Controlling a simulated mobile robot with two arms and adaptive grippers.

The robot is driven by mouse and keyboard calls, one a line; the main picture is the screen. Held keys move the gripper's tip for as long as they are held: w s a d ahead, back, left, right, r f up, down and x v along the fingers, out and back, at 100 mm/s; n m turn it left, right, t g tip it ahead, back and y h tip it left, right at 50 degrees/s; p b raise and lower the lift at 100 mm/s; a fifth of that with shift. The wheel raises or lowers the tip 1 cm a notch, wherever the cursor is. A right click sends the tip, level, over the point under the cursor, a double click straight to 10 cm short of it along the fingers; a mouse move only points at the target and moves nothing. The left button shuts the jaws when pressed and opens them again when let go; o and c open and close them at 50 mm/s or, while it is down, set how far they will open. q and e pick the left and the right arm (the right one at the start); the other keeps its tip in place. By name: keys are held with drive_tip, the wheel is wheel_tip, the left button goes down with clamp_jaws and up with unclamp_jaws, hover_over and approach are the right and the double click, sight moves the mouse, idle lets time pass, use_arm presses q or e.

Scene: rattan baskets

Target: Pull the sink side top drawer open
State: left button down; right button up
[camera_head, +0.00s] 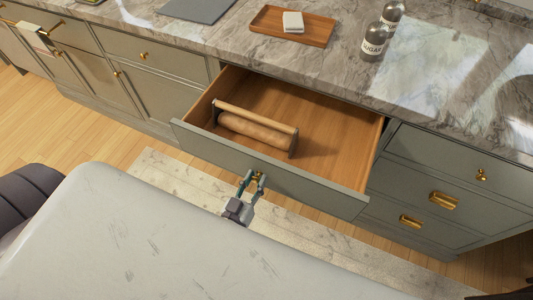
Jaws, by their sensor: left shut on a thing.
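The grey-green drawer (325,193) under the marble counter stands well open, its wooden inside showing. A wooden rolling pin (253,129) in a rack lies inside it, toward the left. My left gripper (254,180) is at the middle of the drawer front, its fingers shut on the small brass knob (258,178), which is mostly hidden between them. The rest of the left arm is hidden below the pale slab. My right gripper does not show.
A marble counter (330,72) runs along the back, with a wooden tray (262,25) and sugar canister (374,42) on it. A pale marble-topped slab (190,235) fills the foreground. Closed drawers (435,190) are at the right. A rug (320,240) lies on the floor between.

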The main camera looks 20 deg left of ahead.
use_arm(q)
drive_tip(key=s+p, duration=0.1)
drive_tip(key=s, duration=0.8)
drive_tip(key=shift+s+a, duration=0.15)
drive_tip(key=shift+s, duration=0.25)
drive_tip(key=c, duration=0.8)
unclamp_jaws()
drive_tip(key=s, duration=1.2)
drive_tip(key=shift+a, duration=0.2)
